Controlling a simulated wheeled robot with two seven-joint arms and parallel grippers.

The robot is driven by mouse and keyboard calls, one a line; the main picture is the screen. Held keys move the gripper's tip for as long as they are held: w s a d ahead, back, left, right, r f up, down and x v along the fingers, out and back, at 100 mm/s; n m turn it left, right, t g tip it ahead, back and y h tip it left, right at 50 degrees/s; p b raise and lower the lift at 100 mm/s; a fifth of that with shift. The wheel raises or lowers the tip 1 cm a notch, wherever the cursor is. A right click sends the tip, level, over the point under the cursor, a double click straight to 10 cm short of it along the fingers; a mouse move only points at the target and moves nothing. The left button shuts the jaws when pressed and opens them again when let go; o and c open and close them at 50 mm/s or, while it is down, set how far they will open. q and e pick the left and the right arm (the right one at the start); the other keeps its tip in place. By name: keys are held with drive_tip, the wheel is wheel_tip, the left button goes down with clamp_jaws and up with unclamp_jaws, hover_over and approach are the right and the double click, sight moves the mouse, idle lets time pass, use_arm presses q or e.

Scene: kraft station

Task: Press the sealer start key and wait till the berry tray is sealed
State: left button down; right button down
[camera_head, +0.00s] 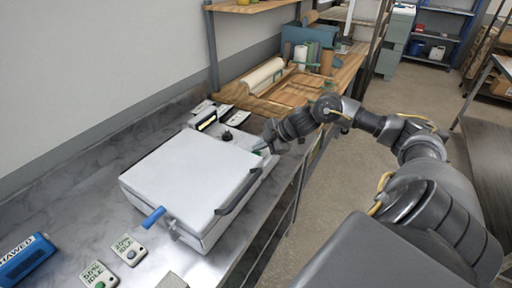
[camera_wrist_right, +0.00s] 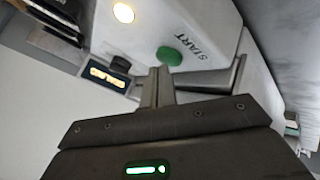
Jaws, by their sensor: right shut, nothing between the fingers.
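The white sealer (camera_head: 185,175) stands on the steel bench with its lid down. Its green start key (camera_wrist_right: 169,56), beside the printed word START, shows in the right wrist view. My right gripper (camera_wrist_right: 160,78) is shut and empty, its fingertips right by the key; I cannot tell whether they touch it. In the head view my right gripper (camera_head: 270,142) reaches the sealer's far right corner. A small display (camera_wrist_right: 107,76) glows orange, too blurred to read, and a round lamp (camera_wrist_right: 123,12) is lit. The berry tray is not visible. My left gripper is out of view.
The sealer's lid has a dark handle (camera_head: 240,191) and a blue lever (camera_head: 154,216) at the front. A wooden bench (camera_head: 345,75) with rolls stands behind.

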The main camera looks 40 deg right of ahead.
sight(260, 153)
drive_tip(key=shift+r, duration=0.5)
drive_tip(key=shift+p, duration=0.3)
wheel_tip(260, 153, up, 5)
drive_tip(key=p, duration=0.4)
drive_tip(key=shift+p, duration=0.4)
drive_tip(key=shift+s+d, duration=0.1)
